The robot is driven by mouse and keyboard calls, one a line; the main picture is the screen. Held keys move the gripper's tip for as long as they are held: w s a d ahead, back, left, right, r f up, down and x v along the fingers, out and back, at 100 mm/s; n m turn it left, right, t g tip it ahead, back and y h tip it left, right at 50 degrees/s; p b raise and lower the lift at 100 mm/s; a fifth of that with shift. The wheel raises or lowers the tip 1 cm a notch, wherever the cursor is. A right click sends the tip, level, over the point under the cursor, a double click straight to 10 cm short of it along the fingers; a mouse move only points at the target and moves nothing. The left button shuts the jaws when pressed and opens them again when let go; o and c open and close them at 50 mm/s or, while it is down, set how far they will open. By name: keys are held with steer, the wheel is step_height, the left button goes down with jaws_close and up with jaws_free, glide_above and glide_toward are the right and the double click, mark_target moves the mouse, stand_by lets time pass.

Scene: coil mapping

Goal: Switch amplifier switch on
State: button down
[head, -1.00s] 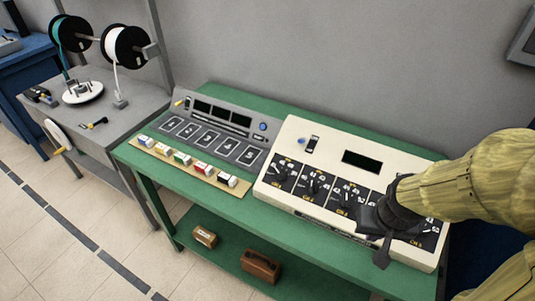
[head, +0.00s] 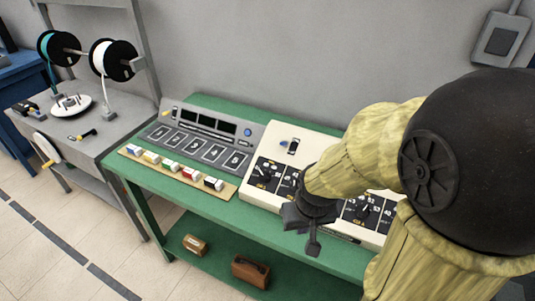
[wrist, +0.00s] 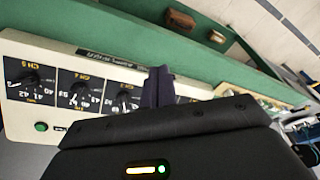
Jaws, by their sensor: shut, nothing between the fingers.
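The cream amplifier box (head: 262,198) stands on the green table, with a row of dark dial panels (head: 265,174). A small black switch (head: 293,146) sits on its upper left part, beside a blue button (head: 281,142); I cannot tell the switch's position. My gripper (head: 312,243) is shut and empty, pointing down over the amplifier's front edge, below and apart from the switch. In the wrist view, the closed fingers (wrist: 158,87) show in front of the upside-down dial panels (wrist: 78,90). My arm hides the amplifier's middle and right top.
Left of the amplifier is a grey console (head: 205,140) with numbered pads and a strip of coloured blocks (head: 175,170). A grey bench (head: 85,125) with two spools stands further left. Two brown boxes (head: 250,270) lie on the lower shelf. A grey wall box (head: 500,40) hangs at upper right.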

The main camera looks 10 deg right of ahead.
stand_by(0.3)
steer(key=w+d+f+n+h, duration=0.3)
steer(key=w+n+h, duration=0.5)
steer(key=n, duration=0.7)
steer(key=w+a+r+n+t, duration=0.2)
steer(key=w+a+n+t, duration=0.2)
steer(key=w+n, duration=0.3)
steer(key=w+a+r+n+t, duration=0.2)
steer(key=w+a+n+t, duration=0.2)
steer(key=w+n, duration=0.2)
steer(key=shift+w+a+n+t, duration=0.25)
steer(key=shift+w+n+t, duration=0.05)
steer(key=shift+w+n, duration=0.1)
steer(key=shift+r, duration=0.1)
